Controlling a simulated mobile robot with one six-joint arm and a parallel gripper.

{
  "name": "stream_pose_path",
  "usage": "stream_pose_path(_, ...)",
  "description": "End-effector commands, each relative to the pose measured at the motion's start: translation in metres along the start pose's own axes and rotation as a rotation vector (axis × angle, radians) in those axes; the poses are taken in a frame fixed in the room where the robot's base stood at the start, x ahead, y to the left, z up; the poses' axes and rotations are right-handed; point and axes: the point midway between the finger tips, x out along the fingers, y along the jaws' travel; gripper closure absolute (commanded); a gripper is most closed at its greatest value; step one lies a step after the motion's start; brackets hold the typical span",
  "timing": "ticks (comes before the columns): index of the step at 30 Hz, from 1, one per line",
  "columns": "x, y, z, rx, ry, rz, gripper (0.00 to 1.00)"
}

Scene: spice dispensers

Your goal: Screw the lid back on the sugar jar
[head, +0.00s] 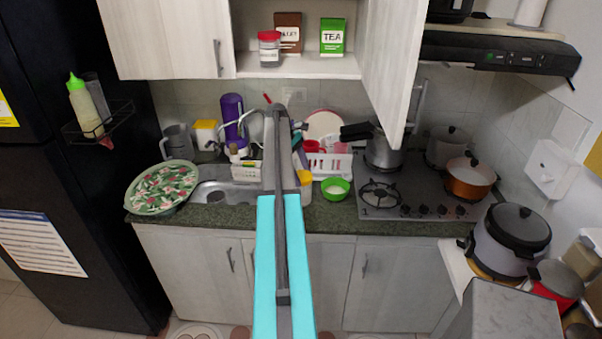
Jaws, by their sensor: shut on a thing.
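A clear jar with a red top (269,50) and a white label stands on the cupboard shelf; its label is too small to read, so I cannot tell whether it is the sugar jar. My arm reaches up the middle of the picture, and my gripper (272,107) is at its far end, below the shelf and in front of the tiled wall. A thin red piece (267,98) shows at its tip, and the gripper seems shut on it. I cannot tell whether this piece is the lid. The fingers are small and partly hidden by the arm.
A brown box (288,32) and a green tea box (333,36) stand beside the jar. The open cupboard door (392,65) hangs to the right. Below are the sink (212,192), a white dish rack (335,165), a green bowl (335,188) and the stove (415,190).

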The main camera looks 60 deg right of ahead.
Motion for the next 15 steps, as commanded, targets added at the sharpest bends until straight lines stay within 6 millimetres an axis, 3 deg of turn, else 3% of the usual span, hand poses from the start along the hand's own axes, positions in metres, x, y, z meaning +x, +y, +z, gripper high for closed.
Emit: stream_pose_path(15, 0.0002, 0.0012, 0.0001, 0.057, 0.000, -0.024, 0.61)
